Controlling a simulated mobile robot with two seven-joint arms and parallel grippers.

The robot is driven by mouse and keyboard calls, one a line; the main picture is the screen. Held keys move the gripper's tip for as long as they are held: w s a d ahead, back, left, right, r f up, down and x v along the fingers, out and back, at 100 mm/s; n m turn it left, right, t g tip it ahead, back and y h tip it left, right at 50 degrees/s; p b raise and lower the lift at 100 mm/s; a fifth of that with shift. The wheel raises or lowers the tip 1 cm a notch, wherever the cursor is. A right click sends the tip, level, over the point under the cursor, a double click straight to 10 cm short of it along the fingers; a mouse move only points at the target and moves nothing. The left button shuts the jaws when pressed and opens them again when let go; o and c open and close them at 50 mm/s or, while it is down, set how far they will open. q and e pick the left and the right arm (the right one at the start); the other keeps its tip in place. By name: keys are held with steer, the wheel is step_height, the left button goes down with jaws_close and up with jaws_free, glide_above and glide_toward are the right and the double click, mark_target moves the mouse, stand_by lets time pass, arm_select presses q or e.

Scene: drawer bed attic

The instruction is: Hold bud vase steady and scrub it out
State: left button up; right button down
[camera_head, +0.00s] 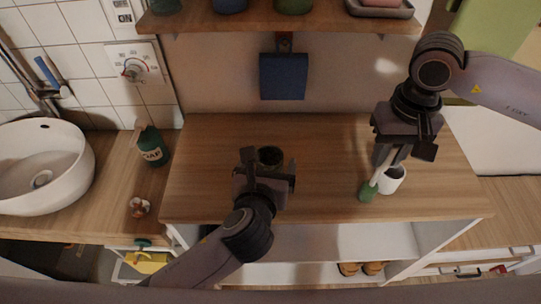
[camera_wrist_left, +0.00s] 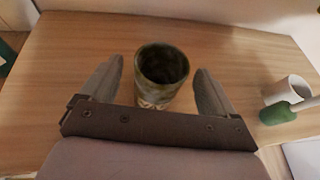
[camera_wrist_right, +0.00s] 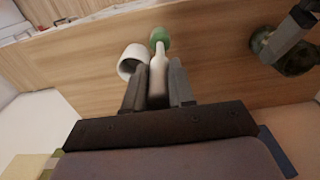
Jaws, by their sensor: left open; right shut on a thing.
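The bud vase (camera_head: 270,155) is a dark green, patterned vessel upright on the wooden counter. In the left wrist view the vase (camera_wrist_left: 163,70) stands between the spread fingers of my left gripper (camera_wrist_left: 158,88), which is open; I see no finger touching it. It also shows at the right of the right wrist view (camera_wrist_right: 285,55). My right gripper (camera_wrist_right: 158,85) is shut on the white handle of a brush (camera_wrist_right: 158,68) with a green head. The brush head (camera_head: 368,191) points down, beside a white cup (camera_head: 392,179); whether they touch is unclear.
A green soap bottle (camera_head: 152,147) and a small brownish object (camera_head: 139,207) are on the left counter by the white basin (camera_head: 42,165). A shelf (camera_head: 280,20) hangs above. The counter (camera_head: 325,150) between vase and cup is clear.

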mark_target(271, 154)
arm_select(q)
steer(key=shift+x, duration=1.8)
steer(key=c, duration=1.1)
steer(key=o, duration=1.2)
steer(key=c, duration=1.3)
